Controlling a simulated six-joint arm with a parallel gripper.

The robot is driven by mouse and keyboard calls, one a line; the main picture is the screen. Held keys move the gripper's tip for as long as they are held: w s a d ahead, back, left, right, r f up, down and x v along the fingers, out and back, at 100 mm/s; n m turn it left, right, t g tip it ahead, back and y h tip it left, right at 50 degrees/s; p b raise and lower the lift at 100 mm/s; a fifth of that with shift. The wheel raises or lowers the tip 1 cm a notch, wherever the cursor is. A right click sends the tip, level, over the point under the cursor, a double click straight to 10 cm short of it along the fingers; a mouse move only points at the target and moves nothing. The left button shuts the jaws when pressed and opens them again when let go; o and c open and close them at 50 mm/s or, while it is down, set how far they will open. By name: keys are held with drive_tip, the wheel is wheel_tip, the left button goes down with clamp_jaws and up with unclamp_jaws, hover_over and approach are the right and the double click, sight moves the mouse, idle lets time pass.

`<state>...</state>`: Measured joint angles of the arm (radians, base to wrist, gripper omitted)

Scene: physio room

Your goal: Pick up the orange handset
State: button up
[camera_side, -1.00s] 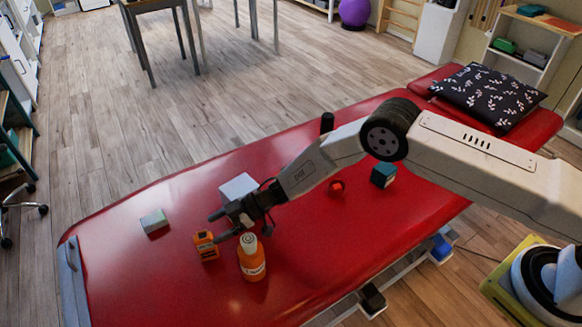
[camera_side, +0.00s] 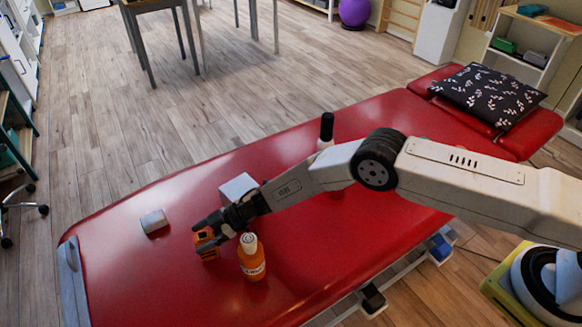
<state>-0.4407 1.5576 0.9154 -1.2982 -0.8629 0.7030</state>
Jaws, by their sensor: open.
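The orange handset (camera_side: 207,252) with dark parts stands on the red treatment table (camera_side: 140,270), left of an orange bottle. My gripper (camera_side: 206,233) is low over the handset, with its open fingers at the handset's top. The fingers hide part of the handset. From this view I cannot tell whether they touch it.
The orange bottle (camera_side: 252,260) with a white cap stands close to the right of the handset and my gripper. A white box (camera_side: 238,187) is just behind my gripper. A grey-green block (camera_side: 154,222) lies to the left. A black-topped bottle (camera_side: 327,128) stands behind my arm.

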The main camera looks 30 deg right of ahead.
clamp_jaws()
idle(0.3)
drive_tip(key=shift+r, duration=0.2)
wheel_tip(320, 180, up, 10)
drive_tip(key=shift+f, duration=0.15)
idle(0.7)
idle(0.4)
